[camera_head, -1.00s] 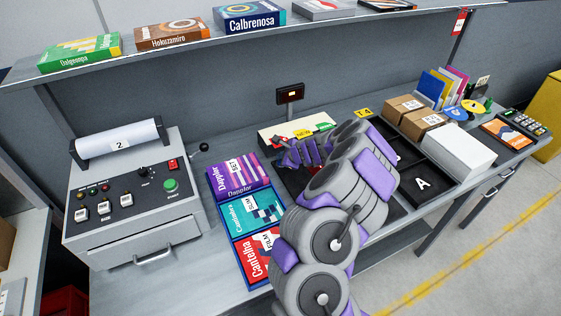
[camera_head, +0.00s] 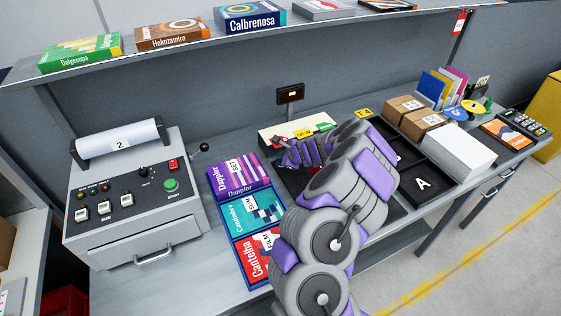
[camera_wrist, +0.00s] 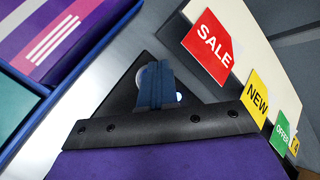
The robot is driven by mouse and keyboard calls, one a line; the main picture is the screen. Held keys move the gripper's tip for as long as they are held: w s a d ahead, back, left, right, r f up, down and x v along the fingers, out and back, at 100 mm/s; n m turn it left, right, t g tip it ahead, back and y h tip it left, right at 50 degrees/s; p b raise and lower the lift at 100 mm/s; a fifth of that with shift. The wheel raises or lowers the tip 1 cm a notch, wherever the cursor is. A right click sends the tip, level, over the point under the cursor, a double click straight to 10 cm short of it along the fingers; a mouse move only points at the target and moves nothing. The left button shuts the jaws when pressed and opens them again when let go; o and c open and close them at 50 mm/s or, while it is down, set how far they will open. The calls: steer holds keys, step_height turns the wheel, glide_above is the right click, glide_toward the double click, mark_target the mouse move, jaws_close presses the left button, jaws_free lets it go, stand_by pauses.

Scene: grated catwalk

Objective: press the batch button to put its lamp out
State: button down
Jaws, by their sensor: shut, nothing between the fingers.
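The grey machine (camera_head: 150,225) at the left of the bench has a dark control panel (camera_head: 120,195). The panel carries several small lamps, white switches, a black knob, a red switch (camera_head: 173,164) and a round green button (camera_head: 170,185). The lettering is too small to read, so I cannot tell which one is the batch button or its lamp. My gripper (camera_wrist: 157,85) is shut and empty. In the head view my gripper (camera_head: 292,152) is over the bench, well right of the panel, near a cream tag holder (camera_head: 275,135), touching no button.
Flat boxes stand in a blue tray (camera_head: 240,232) between the machine and my arm. A black lever (camera_head: 204,147) sticks out at the machine's right. A shelf (camera_head: 180,50) runs overhead. Cartons (camera_head: 405,105), paper (camera_head: 458,147) and black trays (camera_head: 423,184) fill the right side.

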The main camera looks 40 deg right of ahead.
steer(key=shift+f, duration=0.15)
stand_by(0.3)
steer(key=shift+f, duration=0.25)
steer(key=shift+r, duration=0.15)
steer(key=shift+r+p, duration=0.3)
steer(key=shift+p, duration=0.15)
step_height(320, 180, up, 6)
steer(key=p, duration=0.5)
steer(key=shift+r+p, duration=0.1)
steer(key=shift+p, duration=0.25)
